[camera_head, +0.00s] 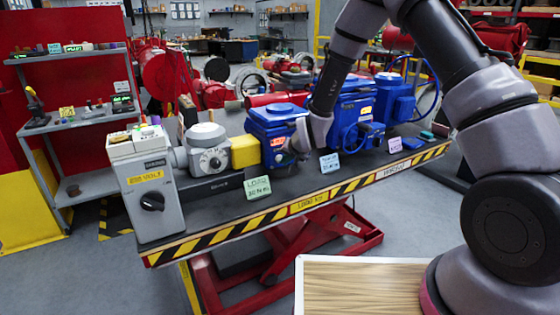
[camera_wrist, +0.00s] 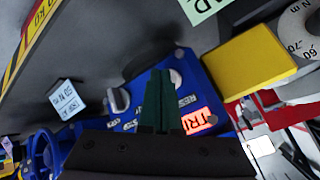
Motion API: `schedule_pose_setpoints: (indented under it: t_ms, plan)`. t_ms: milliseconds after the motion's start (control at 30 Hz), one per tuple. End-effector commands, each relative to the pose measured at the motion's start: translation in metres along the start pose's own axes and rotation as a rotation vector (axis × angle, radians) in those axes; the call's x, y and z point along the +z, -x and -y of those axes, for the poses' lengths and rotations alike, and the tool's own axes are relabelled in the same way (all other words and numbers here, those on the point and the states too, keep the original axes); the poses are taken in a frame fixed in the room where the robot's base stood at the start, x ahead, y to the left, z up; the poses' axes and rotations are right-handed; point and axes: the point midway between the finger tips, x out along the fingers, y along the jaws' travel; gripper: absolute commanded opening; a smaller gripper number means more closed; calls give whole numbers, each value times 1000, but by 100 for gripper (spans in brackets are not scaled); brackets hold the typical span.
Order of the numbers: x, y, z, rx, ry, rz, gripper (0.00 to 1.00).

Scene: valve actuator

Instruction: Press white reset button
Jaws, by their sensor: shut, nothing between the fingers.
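The blue actuator (camera_head: 276,118) stands on the bench, and its front panel (camera_wrist: 150,82) fills the middle of the wrist view. The white reset button (camera_wrist: 176,77) is a small round disc on that panel, near a label reading RESET. A lit red display (camera_wrist: 199,121) and a grey knob (camera_wrist: 118,100) are on the same panel. My gripper (camera_wrist: 160,76) is shut and empty; its dark green fingertips overlap the panel just left of the button. I cannot tell whether they touch the panel. In the head view my gripper (camera_head: 290,155) is in front of the actuator, its fingers hard to make out.
A yellow block (camera_head: 245,151) and a grey dial unit (camera_head: 207,148) stand left of the actuator. A grey box with a black knob (camera_head: 151,194) is at the bench's left end. Label cards (camera_head: 257,188) stand along the front edge. More blue actuators (camera_head: 355,112) are on the right.

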Motion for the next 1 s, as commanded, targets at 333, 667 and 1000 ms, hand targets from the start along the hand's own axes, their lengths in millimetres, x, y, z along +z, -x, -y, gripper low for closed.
schedule_pose_setpoints:
  t_ms: [333,667,1000]
  plan:
    - [-1,-1,1,0,0,0,0]
    - [-2,-4,3,1,-1,1,0]
    - [-5,-7,4,0,-1,0,0]
